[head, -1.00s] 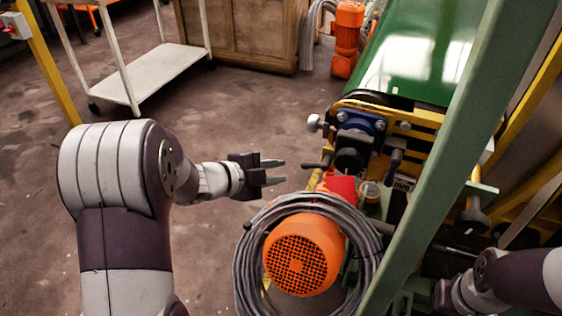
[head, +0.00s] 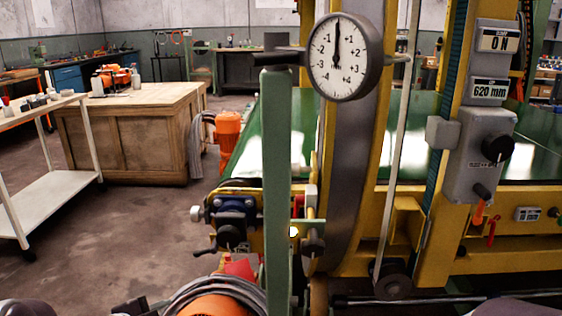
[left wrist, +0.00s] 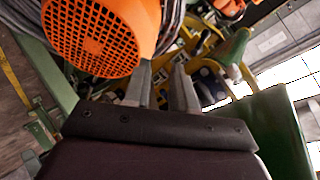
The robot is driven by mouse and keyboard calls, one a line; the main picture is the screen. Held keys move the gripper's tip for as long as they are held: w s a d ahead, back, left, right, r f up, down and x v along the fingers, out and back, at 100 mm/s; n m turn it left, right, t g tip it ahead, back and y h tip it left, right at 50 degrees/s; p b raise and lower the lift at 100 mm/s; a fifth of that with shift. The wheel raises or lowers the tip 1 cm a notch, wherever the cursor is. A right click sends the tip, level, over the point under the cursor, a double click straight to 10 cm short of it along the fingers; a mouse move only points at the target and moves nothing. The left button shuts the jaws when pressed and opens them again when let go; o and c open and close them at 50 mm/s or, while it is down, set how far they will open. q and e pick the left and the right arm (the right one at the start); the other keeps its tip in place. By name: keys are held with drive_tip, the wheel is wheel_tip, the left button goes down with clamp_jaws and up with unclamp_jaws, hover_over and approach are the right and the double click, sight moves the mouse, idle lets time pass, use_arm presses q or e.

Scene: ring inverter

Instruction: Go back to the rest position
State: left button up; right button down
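My left gripper (left wrist: 164,70) shows in the left wrist view with its two grey fingers apart and nothing between them. Beyond and left of the fingers is the orange motor (left wrist: 95,38) with its round grille. A grey coiled hose shows beside the motor. In the head view only a small dark part of the left gripper shows at the bottom edge, left of the coiled hose (head: 215,287). The top of the orange motor (head: 212,307) is beside it. My right gripper is out of view; only a dark piece of my right arm shows at the bottom right.
The yellow machine frame (head: 350,262), green post (head: 277,190) and dial gauge (head: 345,57) stand close in front. A grey control box (head: 478,155) is at right. A white trolley (head: 55,197) and wooden cabinet (head: 125,140) stand left. Floor between them and the machine is open.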

use_arm(q)
drive_tip(key=s+a+r+n+g+y+p, duration=0.55)
drive_tip(key=s+r+n+p, duration=0.2)
drive_tip(key=n+p, duration=0.5)
drive_tip(key=s+d+r+g+p, duration=0.1)
drive_tip(key=s+d+r+p, duration=0.2)
drive_tip(key=r+p, duration=0.5)
drive_tip(key=s+d+r+n+g+p, duration=0.1)
drive_tip(key=s+d+r+g+p, duration=0.1)
drive_tip(key=d+r+p, duration=0.3)
drive_tip(key=s+d+r+n+g+h+p, duration=0.1)
drive_tip(key=s+d+r+p, duration=0.3)
drive_tip(key=r+p, duration=0.9)
drive_tip(key=shift+s, duration=0.15)
drive_tip(key=shift+a, duration=0.15)
